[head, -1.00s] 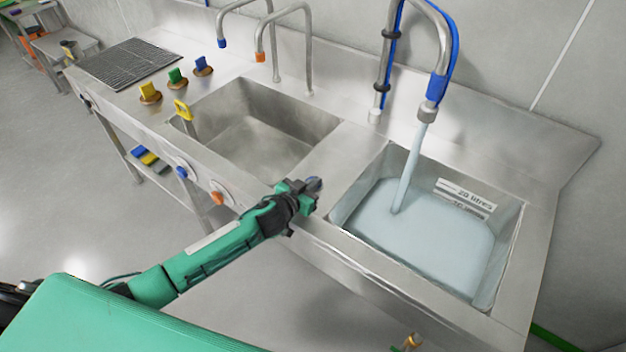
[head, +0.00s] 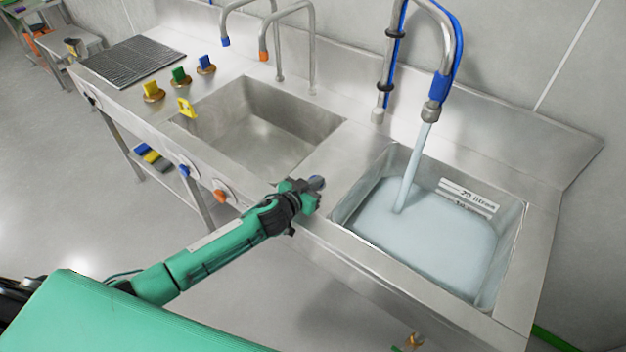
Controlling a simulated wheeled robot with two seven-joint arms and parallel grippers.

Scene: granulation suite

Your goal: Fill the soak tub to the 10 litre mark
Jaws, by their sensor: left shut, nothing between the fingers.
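The soak tub (head: 518,225) is the right-hand steel basin, with pale water (head: 425,240) in it. A stream falls into it from the blue-hosed spout (head: 437,92). A "20 litres" label (head: 470,192) on the back wall is above the water. A second marking just below it is partly hidden at the waterline, and its number is hard to read. My left gripper (head: 312,188) is shut at the counter's front edge, left of the tub. My right gripper is out of view.
An empty basin (head: 255,135) lies left of the tub, with two bent spouts behind it. Yellow, green and blue knobs (head: 180,76) and a drain grid (head: 128,62) are further left. A brass fitting (head: 412,341) shows below the tub.

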